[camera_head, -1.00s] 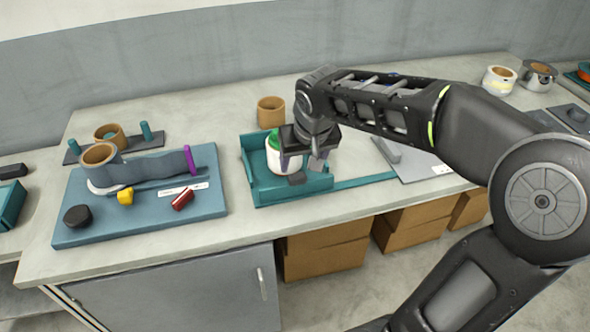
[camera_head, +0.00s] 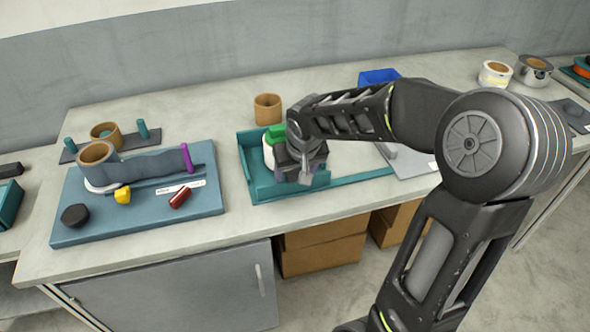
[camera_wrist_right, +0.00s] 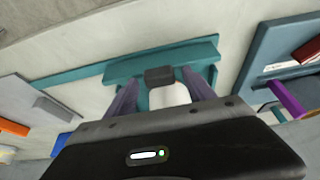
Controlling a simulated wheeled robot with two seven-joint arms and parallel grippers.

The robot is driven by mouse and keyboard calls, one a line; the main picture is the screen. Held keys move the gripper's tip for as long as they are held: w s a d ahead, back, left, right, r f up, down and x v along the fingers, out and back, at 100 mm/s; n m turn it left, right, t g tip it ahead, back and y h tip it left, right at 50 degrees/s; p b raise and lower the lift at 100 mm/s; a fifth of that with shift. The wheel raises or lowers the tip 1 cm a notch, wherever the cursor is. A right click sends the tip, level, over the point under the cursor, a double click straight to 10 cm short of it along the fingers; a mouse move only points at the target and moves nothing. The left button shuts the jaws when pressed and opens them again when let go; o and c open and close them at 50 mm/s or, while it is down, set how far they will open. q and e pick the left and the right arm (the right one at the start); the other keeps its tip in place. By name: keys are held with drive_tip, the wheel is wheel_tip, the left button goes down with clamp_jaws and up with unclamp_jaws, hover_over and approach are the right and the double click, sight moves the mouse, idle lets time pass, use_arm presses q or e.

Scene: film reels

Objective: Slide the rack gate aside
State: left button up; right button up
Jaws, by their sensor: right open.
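The teal rack (camera_head: 247,165) stands near the front edge of the counter, with a low teal gate (camera_head: 317,183) along its front. A teal rail (camera_head: 362,180) runs right from the gate. In the right wrist view the gate (camera_wrist_right: 195,53) carries a dark block-like handle (camera_wrist_right: 159,76). My right gripper (camera_head: 304,176) is over the front of the rack and hides the handle in the head view. In the right wrist view its open fingers stand on either side of the handle; I cannot tell whether they touch it. My left gripper is not in view.
A white container with a green top (camera_head: 275,138) stands in the rack. A blue board (camera_head: 140,215) with film parts lies to the left. A cardboard-coloured ring (camera_head: 267,108) stands behind the rack. A grey plate (camera_head: 418,165) lies right of the rail, and a blue bin (camera_head: 378,77) stands farther back.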

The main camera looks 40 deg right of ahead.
drive_tip(key=shift+c, duration=0.2)
clamp_jaws()
idle(0.4)
